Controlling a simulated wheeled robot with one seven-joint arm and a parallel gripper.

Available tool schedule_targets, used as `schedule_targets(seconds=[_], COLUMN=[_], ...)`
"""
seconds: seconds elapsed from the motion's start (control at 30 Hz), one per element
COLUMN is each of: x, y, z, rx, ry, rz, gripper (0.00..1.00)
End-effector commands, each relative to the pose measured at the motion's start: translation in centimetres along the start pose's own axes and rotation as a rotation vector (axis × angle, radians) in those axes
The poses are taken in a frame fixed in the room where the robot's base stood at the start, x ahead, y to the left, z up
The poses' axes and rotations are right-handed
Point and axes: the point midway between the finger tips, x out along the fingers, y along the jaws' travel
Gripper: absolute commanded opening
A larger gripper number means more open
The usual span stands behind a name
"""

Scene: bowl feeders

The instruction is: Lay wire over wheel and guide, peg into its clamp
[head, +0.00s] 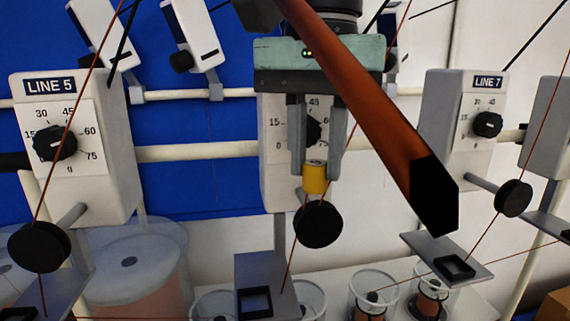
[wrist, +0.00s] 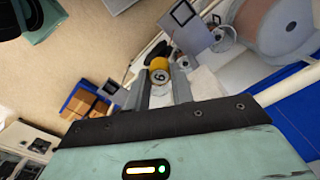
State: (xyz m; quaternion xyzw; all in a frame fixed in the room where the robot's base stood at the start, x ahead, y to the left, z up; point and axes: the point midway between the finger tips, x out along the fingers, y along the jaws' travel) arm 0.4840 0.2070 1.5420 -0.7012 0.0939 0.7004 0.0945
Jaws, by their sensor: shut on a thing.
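My gripper (head: 315,172) is shut on a yellow peg (head: 314,180), upright in the head view, just above a black wheel (head: 318,224). The peg also shows between the fingers in the wrist view (wrist: 159,64). A thin copper wire (head: 288,270) runs from near the peg down past the wheel's left side. I cannot tell whether it touches the wheel. Below is a grey plate (head: 262,272) with a black square frame (head: 255,302), perhaps the guide. A similar frame shows in the wrist view (wrist: 183,12). I cannot make out the clamp.
The LINE 5 box (head: 75,150) with its wheel (head: 39,247) stands left. The LINE 7 box (head: 458,140) with its wheel (head: 513,198) stands right. A pale rail (head: 200,152) runs behind. Spools in clear cups (head: 374,293) stand below. A thick copper-coloured bar (head: 360,90) crosses the foreground.

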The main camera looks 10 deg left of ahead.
Motion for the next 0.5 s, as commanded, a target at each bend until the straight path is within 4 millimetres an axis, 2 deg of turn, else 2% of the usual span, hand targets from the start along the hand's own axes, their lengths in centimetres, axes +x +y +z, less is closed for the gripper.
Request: schedule_targets(seconds=[0.5], x=[0.2], y=[5.1], z=[-3.1], rx=[0.002], ry=[0.001], rz=[-0.001], gripper=[0.01])
